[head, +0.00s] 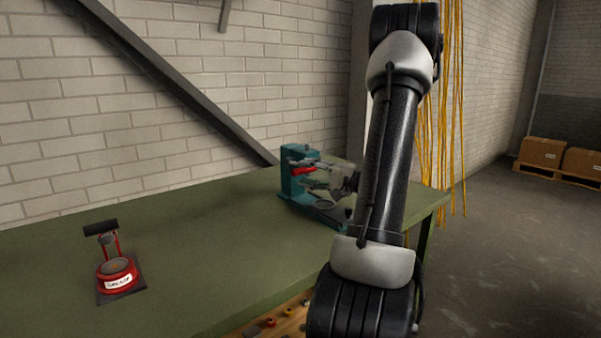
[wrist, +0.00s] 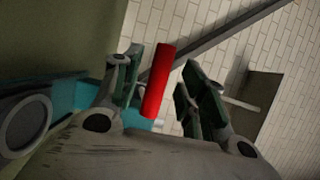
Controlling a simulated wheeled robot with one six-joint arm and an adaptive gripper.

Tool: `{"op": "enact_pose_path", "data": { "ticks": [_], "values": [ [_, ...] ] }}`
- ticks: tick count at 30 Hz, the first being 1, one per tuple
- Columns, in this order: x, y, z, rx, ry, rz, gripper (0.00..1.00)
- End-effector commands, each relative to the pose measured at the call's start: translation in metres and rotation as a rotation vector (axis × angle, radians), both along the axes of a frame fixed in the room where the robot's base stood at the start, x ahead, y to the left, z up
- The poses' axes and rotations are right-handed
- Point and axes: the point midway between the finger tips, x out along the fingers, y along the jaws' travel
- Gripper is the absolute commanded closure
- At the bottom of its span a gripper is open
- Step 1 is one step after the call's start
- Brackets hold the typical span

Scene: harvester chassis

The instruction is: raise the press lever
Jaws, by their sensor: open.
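The press (head: 298,184) is a teal machine standing on the green workbench, right of the middle in the head view. Its lever has a red handle (head: 304,171), which points out to the left at the front of the press. My gripper (head: 312,174) is at the press, close to the handle, partly mixed with it in that view. In the wrist view the red handle (wrist: 158,80) stands between the two open fingers of my gripper (wrist: 160,88), nearer the left finger. I cannot tell whether a finger touches it. Part of the teal press (wrist: 70,95) shows at the left there.
A red device with a black top handle and a white label (head: 118,272) stands on a dark plate at the left of the workbench (head: 200,265). The bench between it and the press is clear. Yellow cables (head: 452,110) hang behind my arm. Cardboard boxes (head: 542,152) sit on a pallet far right.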

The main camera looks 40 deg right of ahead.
Motion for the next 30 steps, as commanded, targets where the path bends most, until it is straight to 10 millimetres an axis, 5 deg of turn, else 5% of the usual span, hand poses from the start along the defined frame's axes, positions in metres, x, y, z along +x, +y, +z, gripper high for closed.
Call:
{"op": "enact_pose_path", "data": {
  "ticks": [6,15,22,30],
  "values": [
    [0.023,0.010,0.000,0.001,0.001,0.001,0.58],
    [0.026,0.011,0.000,0.001,0.003,0.000,0.58],
    [0.026,0.011,0.000,0.001,0.003,0.000,0.98],
    [0.026,0.011,0.001,0.000,0.007,0.000,1.00]
  ]
}}
